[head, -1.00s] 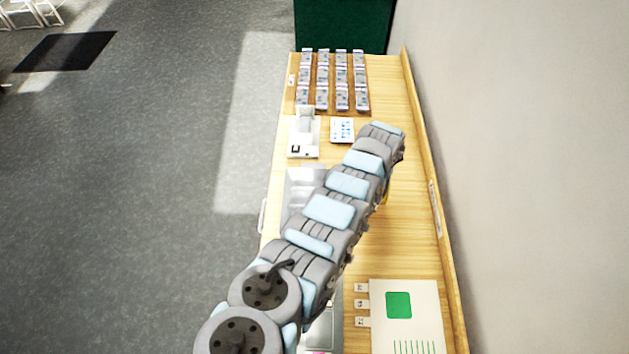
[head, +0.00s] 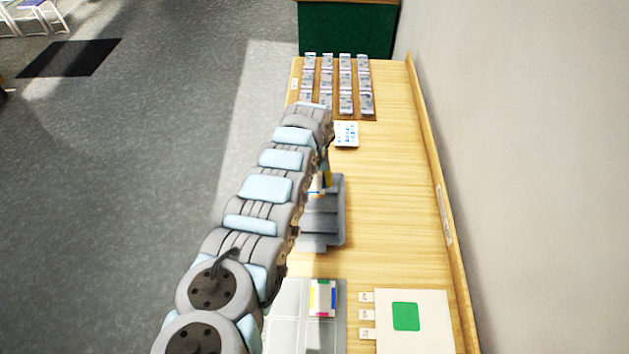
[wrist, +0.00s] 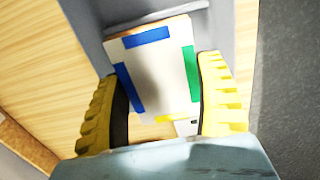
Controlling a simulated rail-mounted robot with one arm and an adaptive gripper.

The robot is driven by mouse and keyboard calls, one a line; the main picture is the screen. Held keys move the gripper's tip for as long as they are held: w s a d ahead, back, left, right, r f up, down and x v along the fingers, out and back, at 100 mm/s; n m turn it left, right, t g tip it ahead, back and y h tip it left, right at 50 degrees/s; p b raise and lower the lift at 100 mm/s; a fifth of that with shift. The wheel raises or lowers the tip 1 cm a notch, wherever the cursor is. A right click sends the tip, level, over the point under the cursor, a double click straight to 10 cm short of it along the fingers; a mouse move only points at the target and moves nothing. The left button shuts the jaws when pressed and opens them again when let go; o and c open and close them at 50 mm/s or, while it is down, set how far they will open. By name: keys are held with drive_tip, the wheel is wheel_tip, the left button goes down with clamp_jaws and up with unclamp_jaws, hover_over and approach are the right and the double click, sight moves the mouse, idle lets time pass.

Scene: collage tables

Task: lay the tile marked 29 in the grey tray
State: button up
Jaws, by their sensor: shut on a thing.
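My gripper (wrist: 160,105), with yellow ribbed fingers, is shut on a white tile (wrist: 158,72) with blue, green and yellow edge marks. No number is readable on it. In the wrist view the tile lies over grey surfaces of the grey tray (wrist: 222,35); I cannot tell whether it touches them. In the head view the grey tray (head: 334,215) stands mid-table, its left part hidden by my arm. A bit of the tile (head: 315,186) and a yellow finger show beside my arm at the tray's far part.
A clear compartment tray (head: 290,310) nearer me holds another colour-edged tile (head: 323,298). A white sheet with a green square (head: 406,316) lies at the near right. Stacked tile rows (head: 338,85) and a small white card (head: 346,134) are farther back.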

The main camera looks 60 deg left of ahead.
drive_tip(key=shift+f+b, duration=2.3)
drive_tip(key=shift+b, duration=0.05)
drive_tip(key=shift+f+b, duration=1.2)
drive_tip(key=shift+f, duration=0.8)
drive_tip(key=o, duration=1.2)
drive_tip(key=shift+c, duration=0.2)
drive_tip(key=shift+r, duration=1.1)
wheel_tip(320, 180, up, 4)
drive_tip(key=shift+w+f, duration=0.1)
drive_tip(key=shift+f, duration=0.1)
drive_tip(key=shift+r, duration=3.1)
